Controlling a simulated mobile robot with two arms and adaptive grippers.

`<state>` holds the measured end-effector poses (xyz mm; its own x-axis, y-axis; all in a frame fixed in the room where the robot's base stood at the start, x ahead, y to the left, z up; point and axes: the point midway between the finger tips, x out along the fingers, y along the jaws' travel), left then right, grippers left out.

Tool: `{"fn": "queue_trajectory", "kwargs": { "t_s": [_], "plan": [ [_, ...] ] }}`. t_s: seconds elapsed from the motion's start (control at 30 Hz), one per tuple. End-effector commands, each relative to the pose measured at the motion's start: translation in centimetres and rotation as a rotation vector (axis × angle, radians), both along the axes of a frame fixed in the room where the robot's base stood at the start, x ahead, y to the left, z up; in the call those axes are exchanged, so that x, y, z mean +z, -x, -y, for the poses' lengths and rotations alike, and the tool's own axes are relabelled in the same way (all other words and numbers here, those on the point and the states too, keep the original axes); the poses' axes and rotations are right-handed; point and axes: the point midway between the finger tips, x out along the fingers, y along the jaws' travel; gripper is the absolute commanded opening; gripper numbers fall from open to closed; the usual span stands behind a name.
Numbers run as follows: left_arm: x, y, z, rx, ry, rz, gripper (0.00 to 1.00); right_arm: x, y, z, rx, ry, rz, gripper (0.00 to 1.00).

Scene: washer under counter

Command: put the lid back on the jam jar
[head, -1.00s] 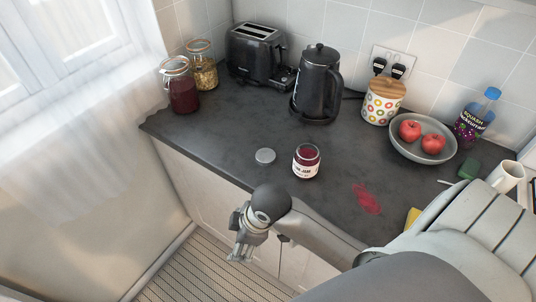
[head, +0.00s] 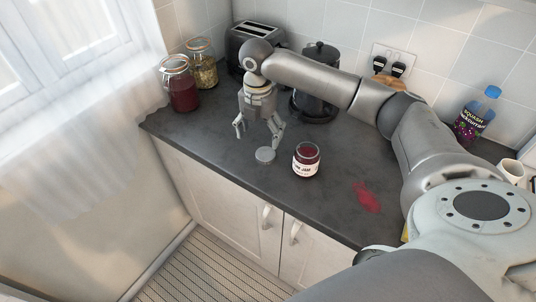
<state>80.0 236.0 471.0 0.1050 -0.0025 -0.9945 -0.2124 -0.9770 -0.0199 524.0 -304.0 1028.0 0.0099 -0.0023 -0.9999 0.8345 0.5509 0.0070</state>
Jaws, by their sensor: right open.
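The open jam jar (head: 306,161) stands upright on the dark counter, with red jam inside and a white label. Its round silver lid (head: 265,155) lies flat on the counter just left of the jar, apart from it. My right gripper (head: 257,142) points down above and behind the lid, its fingers spread and nothing between them. One finger ends close to the lid; I cannot tell whether it touches. My left gripper is not in view.
A red jam smear (head: 366,197) lies right of the jar. Two clip-top jars (head: 181,90) stand at the left, and the toaster (head: 246,40) and black kettle (head: 318,103) stand behind my arm. The counter's front edge is clear.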

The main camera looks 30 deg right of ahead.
Motion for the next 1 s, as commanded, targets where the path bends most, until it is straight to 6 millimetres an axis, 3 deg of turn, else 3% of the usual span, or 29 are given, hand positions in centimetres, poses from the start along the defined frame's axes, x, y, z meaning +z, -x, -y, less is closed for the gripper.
{"fn": "queue_trajectory", "kwargs": {
  "t_s": [0.17,0.53,1.0],
  "plan": [
    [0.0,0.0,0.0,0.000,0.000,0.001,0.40,2.0,-0.5,1.9,0.029,0.000,-0.009,0.79],
    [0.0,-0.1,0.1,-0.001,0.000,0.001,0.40,2.1,-0.5,2.1,0.035,-0.002,-0.011,0.79],
    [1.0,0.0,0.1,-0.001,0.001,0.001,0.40,-3.3,-0.5,2.1,0.033,-0.002,-0.011,0.79]
  ]
}}
